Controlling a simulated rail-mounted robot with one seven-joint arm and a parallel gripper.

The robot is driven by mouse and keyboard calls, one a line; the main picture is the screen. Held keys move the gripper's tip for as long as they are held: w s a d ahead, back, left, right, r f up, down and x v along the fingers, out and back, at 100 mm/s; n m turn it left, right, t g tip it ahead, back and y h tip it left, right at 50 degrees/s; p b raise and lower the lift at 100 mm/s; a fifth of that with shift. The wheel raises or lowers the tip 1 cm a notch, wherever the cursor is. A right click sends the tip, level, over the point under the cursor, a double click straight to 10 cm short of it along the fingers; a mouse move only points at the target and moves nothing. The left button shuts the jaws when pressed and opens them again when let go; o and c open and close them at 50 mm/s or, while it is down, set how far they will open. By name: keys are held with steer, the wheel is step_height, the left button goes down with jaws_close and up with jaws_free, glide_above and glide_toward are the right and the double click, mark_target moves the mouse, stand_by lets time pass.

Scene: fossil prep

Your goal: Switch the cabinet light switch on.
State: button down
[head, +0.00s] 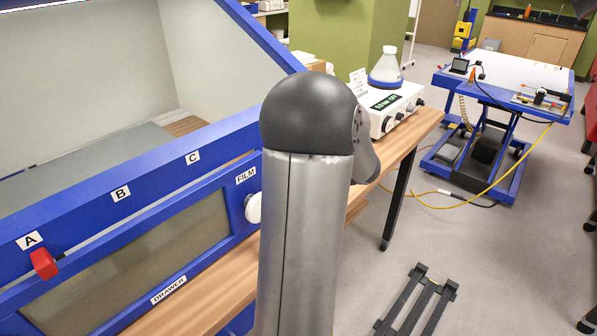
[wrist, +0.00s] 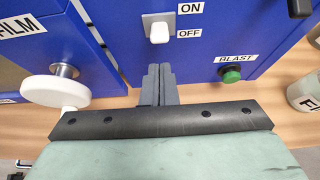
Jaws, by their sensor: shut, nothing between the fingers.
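The cabinet light switch (wrist: 158,30) is a white rocker or toggle on a pale plate on the blue cabinet front, in the upper middle of the wrist view. The ON label (wrist: 190,8) is at its upper right and the OFF label (wrist: 189,33) at its lower right. The white knob of the switch sits low, level with OFF. My gripper (wrist: 159,70) is shut and empty, its fingertips just below the switch in the picture and apparently apart from it. In the head view my arm hides the switch and the gripper.
A round white knob (wrist: 55,91) by the FILM label is left of my fingers. A green BLAST button (wrist: 232,73) is to the right. A glass jar (wrist: 303,94) stands on the wooden bench at far right. The head view shows a red-handled slider (head: 44,263) at A.

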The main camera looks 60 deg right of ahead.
steer(key=b+v, duration=0.1)
steer(key=v, duration=0.8)
steer(key=shift+r, duration=0.45)
